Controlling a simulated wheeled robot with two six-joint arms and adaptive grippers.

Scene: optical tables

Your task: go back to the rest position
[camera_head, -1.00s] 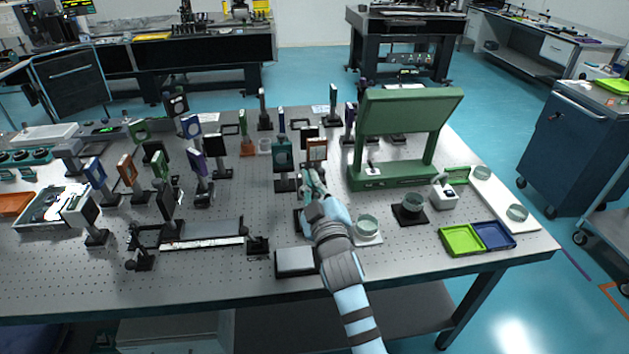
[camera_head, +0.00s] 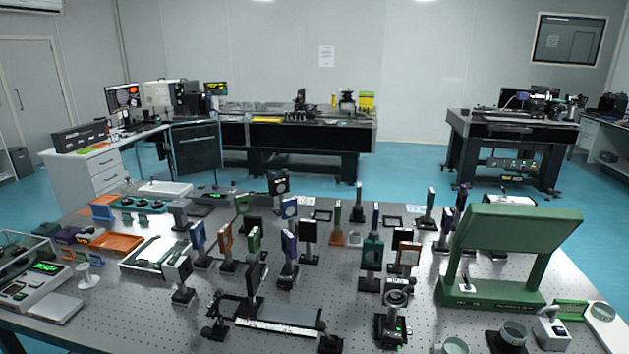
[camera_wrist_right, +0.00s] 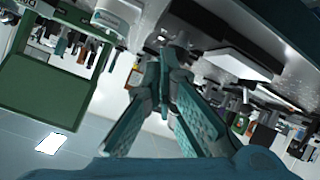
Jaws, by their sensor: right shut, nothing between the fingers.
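My right gripper (camera_wrist_right: 168,72) shows in the right wrist view. Its teal fingers are drawn together and hold nothing. The wrist picture is tilted, with the table and its parts running along the top and right side. The fingers appear clear of the things around them, though the distance to the table is hard to judge. Neither of my arms shows in the head view now. My left gripper is in neither view.
The perforated optical table (camera_head: 130,312) carries many post-mounted optics. A green stand (camera_head: 515,228) rises at the right; it also shows in the wrist view (camera_wrist_right: 42,92). A ring-topped mount (camera_head: 393,325) stands near the front. Blue floor lies behind the table.

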